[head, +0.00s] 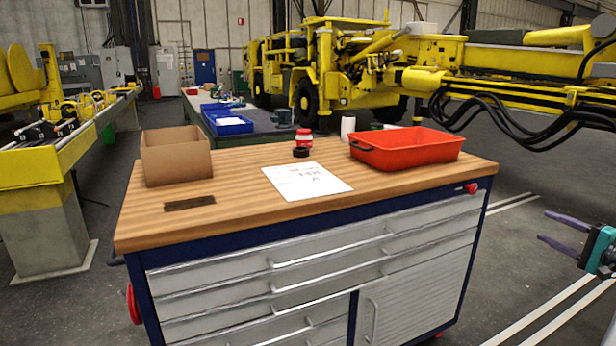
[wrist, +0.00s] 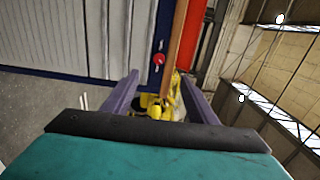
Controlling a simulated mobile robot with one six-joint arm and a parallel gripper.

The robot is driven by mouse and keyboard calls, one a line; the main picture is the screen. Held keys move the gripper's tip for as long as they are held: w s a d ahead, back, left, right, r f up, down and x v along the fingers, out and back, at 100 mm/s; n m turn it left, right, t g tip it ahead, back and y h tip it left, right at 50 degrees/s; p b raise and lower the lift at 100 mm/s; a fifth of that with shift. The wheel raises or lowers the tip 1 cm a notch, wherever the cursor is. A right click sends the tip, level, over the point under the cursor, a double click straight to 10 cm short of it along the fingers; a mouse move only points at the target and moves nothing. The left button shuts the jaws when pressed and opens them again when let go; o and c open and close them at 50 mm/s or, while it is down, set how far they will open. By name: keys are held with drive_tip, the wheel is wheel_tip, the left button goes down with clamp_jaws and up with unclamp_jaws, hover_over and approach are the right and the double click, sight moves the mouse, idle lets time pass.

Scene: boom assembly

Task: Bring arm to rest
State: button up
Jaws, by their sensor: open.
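My gripper (head: 556,231) is at the right edge of the head view, out to the right of the workbench and apart from it, over the floor. Its two purple fingers are spread apart with nothing between them. In the wrist view the gripper (wrist: 160,90) shows the same spread fingers, with the bench side, a red knob (wrist: 159,58) and yellow machinery (wrist: 158,105) beyond them. The wrist picture is turned on its side. The rest of my arm is outside the head view.
The workbench (head: 240,208) carries a cardboard box (head: 175,158), a paper sheet (head: 306,181), a black ring (head: 301,152), a red-and-white container (head: 304,137) and a red tray (head: 405,150). A yellow boom (head: 520,85) spans the back right. Floor right of the bench is clear.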

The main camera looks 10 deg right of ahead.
drive_tip(key=w+a+f+n+g+y+p, duration=0.1)
drive_tip(key=w+a+f+g, duration=0.3)
drive_tip(key=a+f, duration=0.6)
drive_tip(key=w+a+f+n+g+y+p, duration=0.15)
drive_tip(key=w+a+f, duration=0.35)
drive_tip(key=a+f, duration=0.6)
drive_tip(key=s+a+f+n+g+p, duration=0.1)
drive_tip(key=a+f+g, duration=0.2)
drive_tip(key=a+f, duration=0.7)
drive_tip(key=s+a+f+n+g+p, duration=0.1)
drive_tip(key=a+f+g+p, duration=0.15)
drive_tip(key=a+f, duration=0.7)
drive_tip(key=s+a+f+n+g+h+p, duration=0.15)
drive_tip(key=s+a+f+g, duration=0.3)
drive_tip(key=s+a, duration=0.5)
drive_tip(key=s+a+f+n+g+p, duration=0.1)
drive_tip(key=s+a+f+n+g, duration=0.2)
drive_tip(key=s+a+f, duration=0.65)
drive_tip(key=s+a+n+g+h+p, duration=0.1)
drive_tip(key=s+a+n+g+h, duration=0.1)
drive_tip(key=s, duration=0.7)
drive_tip(key=s+a+n+g+h+p, duration=0.1)
drive_tip(key=s+a+n+g+h, duration=0.1)
drive_tip(key=s+a, duration=0.4)
drive_tip(key=s+n+h, duration=0.1)
drive_tip(key=s+n, duration=0.1)
drive_tip(key=s, duration=0.2)
drive_tip(key=shift+p, duration=0.35)
